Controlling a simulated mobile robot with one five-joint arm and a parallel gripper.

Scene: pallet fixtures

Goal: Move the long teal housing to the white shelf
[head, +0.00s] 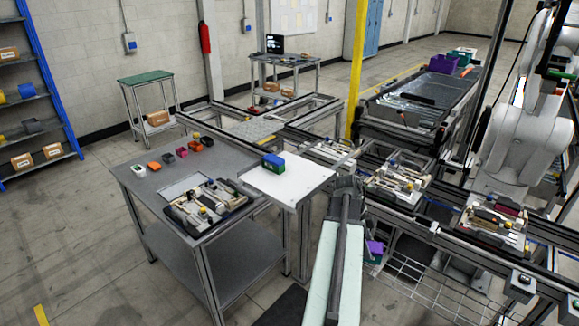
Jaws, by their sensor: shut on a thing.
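The white shelf (300,188) is a flat white top joined to the right side of the grey table. A small blue and green block (273,164) sits on it near its back left edge. I cannot make out a long teal housing for certain. My arm rises from the bottom middle of the head view, and its dark upper end stands just right of the white shelf's front corner. My gripper is not visible, and whatever it holds is hidden too.
The grey table (150,190) carries a row of small coloured parts and a tray (168,214) of pieces. A conveyor with loaded pallets (395,184) runs at right, beside a large white robot arm (530,130). A yellow post (356,70) stands behind. The white shelf's front is bare.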

